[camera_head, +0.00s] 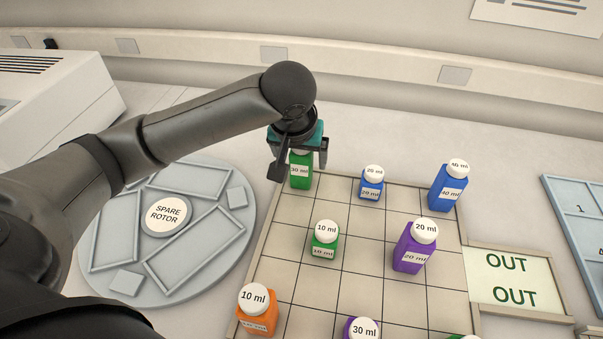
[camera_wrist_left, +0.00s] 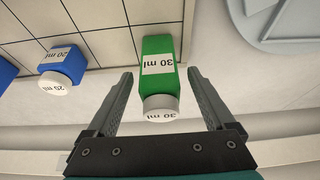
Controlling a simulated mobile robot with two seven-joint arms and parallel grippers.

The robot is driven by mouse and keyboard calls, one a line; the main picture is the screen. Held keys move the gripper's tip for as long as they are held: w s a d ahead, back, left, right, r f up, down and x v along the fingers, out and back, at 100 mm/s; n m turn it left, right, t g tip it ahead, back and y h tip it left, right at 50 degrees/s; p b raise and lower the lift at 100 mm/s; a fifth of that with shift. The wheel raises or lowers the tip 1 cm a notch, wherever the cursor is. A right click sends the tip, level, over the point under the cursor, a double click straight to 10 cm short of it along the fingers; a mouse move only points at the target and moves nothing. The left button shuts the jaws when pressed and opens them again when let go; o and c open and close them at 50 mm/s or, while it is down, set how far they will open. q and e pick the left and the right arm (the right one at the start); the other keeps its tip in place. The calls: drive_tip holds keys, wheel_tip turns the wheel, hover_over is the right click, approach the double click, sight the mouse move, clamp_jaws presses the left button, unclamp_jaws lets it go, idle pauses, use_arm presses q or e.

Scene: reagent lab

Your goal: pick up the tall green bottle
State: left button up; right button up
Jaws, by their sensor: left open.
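The tall green bottle (camera_head: 301,172), labelled 30 ml, stands upright in the back left corner of the gridded tray (camera_head: 345,217). In the left wrist view its green body and white cap (camera_wrist_left: 160,106) lie between the two fingers. My left gripper (camera_head: 298,160) is over the bottle from above and behind. It also shows in the left wrist view (camera_wrist_left: 158,100), open, with a gap on each side of the cap. In the head view the gripper hides the bottle's cap. My right gripper is not in view.
A short green 10 ml bottle (camera_head: 324,240), a blue 20 ml bottle (camera_head: 371,185), a taller blue bottle (camera_head: 447,188), a purple bottle (camera_head: 412,250) and an orange bottle (camera_head: 258,313) stand on the tray. A spare rotor (camera_head: 205,183) lies left. An OUT pad (camera_head: 515,280) lies right.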

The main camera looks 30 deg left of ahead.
use_arm(q)
drive_tip(key=shift+w+f, duration=0.25)
drive_tip(key=shift+f, duration=0.3)
clamp_jaws()
idle(0.4)
